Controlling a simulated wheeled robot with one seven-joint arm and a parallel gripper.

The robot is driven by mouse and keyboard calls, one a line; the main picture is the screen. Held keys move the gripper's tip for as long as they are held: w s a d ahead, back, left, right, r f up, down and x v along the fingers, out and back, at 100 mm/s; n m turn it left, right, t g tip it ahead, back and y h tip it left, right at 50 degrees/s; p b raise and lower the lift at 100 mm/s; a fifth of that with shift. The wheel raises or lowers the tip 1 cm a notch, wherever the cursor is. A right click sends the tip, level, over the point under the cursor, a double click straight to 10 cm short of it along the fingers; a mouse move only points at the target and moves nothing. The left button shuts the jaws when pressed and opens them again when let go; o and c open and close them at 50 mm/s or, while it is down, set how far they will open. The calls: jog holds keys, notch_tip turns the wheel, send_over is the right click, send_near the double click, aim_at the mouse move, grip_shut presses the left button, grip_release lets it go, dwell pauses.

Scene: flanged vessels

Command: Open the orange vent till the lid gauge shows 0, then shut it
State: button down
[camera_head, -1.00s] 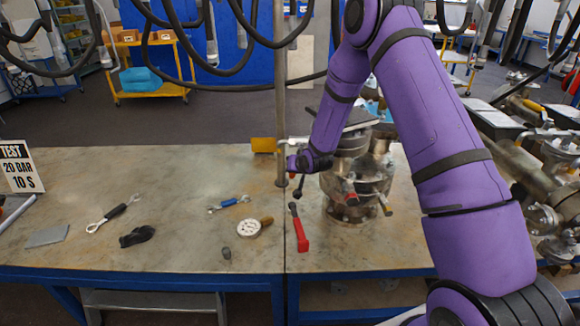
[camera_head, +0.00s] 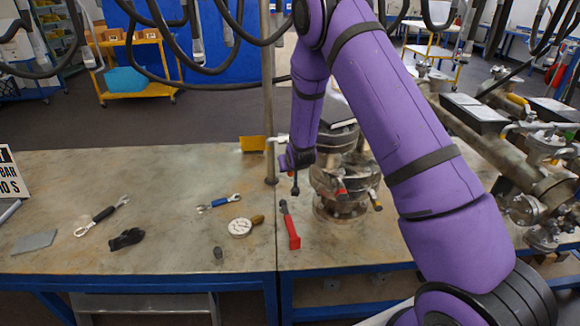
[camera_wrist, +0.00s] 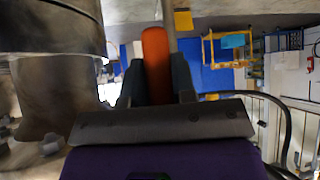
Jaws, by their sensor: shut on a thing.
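A steel flanged vessel (camera_head: 343,196) stands upright on the bench, partly hidden behind my purple arm. Its metal side fills the left of the wrist view (camera_wrist: 55,70). My gripper (camera_head: 292,178) is at the vessel's left side. In the wrist view my gripper's dark fingers (camera_wrist: 155,85) are shut on the orange vent handle (camera_wrist: 155,52), which sticks out beyond them. The vent handle is hidden by the gripper in the head view. I cannot make out the lid gauge or its reading in either view.
A metal post (camera_head: 269,110) rises close to my gripper's left. A loose dial gauge (camera_head: 240,227), a red-handled tool (camera_head: 290,227) and wrenches (camera_head: 102,216) lie on the bench (camera_head: 170,180). Hoses hang above. Pipework (camera_head: 545,190) stands at the right.

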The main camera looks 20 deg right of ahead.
jog(key=c, duration=0.9)
grip_release()
jog(key=shift+c, duration=0.2)
jog(key=d+v, duration=0.1)
jog(key=v, duration=0.9)
jog(key=shift+s+a+r, duration=0.25)
jog(key=shift+a+r, duration=0.05)
jog(key=shift+a, duration=0.2)
